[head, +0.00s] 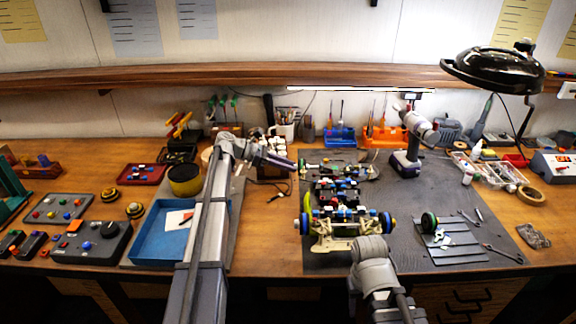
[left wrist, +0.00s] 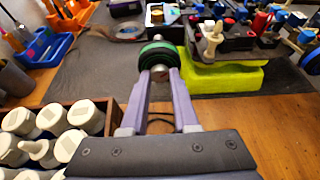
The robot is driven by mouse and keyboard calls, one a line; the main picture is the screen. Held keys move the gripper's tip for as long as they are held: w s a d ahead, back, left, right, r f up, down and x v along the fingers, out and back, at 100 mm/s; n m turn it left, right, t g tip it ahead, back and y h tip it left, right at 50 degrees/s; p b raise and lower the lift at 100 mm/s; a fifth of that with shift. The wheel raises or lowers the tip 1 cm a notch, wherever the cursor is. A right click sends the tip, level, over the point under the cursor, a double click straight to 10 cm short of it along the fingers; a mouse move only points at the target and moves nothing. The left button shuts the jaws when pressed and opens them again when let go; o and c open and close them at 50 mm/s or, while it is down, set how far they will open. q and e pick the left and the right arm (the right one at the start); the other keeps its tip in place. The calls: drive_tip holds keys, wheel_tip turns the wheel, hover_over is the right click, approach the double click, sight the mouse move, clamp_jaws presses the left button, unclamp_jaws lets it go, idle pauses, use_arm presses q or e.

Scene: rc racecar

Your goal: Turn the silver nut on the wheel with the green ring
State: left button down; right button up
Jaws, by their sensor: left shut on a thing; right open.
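The RC car (head: 338,205) stands on a dark mat. In the left wrist view, a dark wheel with a green ring (left wrist: 157,54) sits beside the yellow-green stand (left wrist: 222,78). A silver nut (left wrist: 160,75) is on the wheel's near face. My left gripper (left wrist: 161,79) is shut on the nut, one purple finger on each side. In the head view, my left gripper (head: 293,166) reaches right to the car's far left corner; the nut is too small to see there. My right arm rises at the bottom, in front of the car; its fingers do not show.
A loose wheel (head: 429,222) lies on a grey ribbed plate (head: 460,252) right of the car. A drill (head: 405,165) stands behind. White bottles in a wooden box (left wrist: 92,106) are close left of my left gripper. A blue tray (head: 150,245) lies left.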

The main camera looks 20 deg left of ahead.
use_arm(q)
drive_tip(key=n+g, duration=0.1)
drive_tip(key=n+g+h+b, duration=0.1)
drive_tip(key=n, duration=0.1)
drive_tip(key=n+g+b, duration=0.1)
drive_tip(key=n, duration=0.1)
drive_tip(key=shift+w+a+f+g, duration=0.1)
drive_tip(key=shift+w+f+g, duration=0.1)
drive_tip(key=shift+w+g, duration=0.1)
drive_tip(key=shift+n+h, duration=0.3)
drive_tip(key=shift+n, duration=0.1)
idle(0.4)
drive_tip(key=c, duration=0.6)
unclamp_jaws()
drive_tip(key=shift+r, duration=0.1)
drive_tip(key=shift+c, duration=0.2)
